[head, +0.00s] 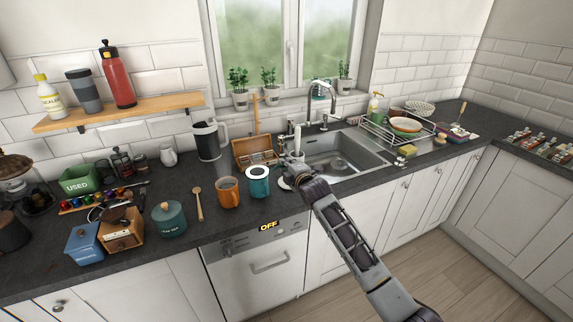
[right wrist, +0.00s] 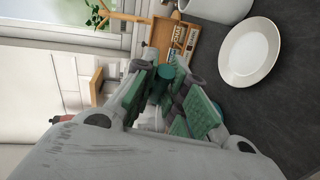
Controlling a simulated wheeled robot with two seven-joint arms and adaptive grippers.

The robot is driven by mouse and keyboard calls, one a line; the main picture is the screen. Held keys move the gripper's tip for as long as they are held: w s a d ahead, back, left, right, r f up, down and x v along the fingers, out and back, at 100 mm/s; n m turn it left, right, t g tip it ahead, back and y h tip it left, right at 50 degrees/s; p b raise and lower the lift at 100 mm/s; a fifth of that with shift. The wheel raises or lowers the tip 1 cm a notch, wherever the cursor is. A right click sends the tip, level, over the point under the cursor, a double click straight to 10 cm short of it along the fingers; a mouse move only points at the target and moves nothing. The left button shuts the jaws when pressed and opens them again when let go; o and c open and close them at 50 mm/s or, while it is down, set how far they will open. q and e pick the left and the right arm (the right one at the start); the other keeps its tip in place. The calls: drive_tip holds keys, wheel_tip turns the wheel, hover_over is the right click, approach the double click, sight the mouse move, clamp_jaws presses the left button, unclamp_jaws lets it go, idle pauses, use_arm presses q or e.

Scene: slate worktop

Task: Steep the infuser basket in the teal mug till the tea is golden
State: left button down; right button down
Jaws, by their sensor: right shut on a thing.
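The teal mug (head: 259,186) stands upright on the dark worktop near the front edge, with a pale rim and inside. The colour of any tea in it is too small to tell. My right gripper (head: 297,165) is above the worktop, to the right of the mug and apart from it. It is shut on a small teal piece (right wrist: 166,71), which seems to be the grip of the infuser basket. The fingers hide most of the basket. My left gripper is not in view.
A white saucer (right wrist: 249,51) lies beside the teal mug. A wooden tea box (head: 254,154) and a kettle (head: 207,141) are behind. The sink (head: 345,156) is to the right of the gripper.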

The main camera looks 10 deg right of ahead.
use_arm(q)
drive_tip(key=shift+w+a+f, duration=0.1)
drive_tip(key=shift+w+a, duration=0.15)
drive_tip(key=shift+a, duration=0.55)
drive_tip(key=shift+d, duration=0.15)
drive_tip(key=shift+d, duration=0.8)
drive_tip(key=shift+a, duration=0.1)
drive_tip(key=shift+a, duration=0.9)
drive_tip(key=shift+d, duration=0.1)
